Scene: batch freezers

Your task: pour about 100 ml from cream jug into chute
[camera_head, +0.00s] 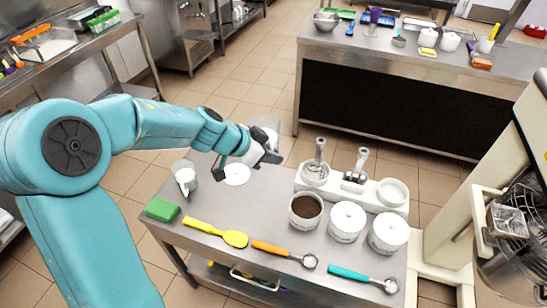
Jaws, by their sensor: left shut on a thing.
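My left gripper (262,152) reaches in from the left over the table. It is shut on a pale grey, see-through jug (266,123), which I take for the cream jug. The jug is held above the table's back edge and is partly hidden by the gripper; its contents cannot be made out. My right gripper is out of view.
The steel table (275,192) holds a glass with white contents (185,178), a white disc (237,174), a green sponge (162,210), a yellow spatula (215,232), two scoops and several tubs. A white holder (345,188) with metal tools stands upright at the back right.

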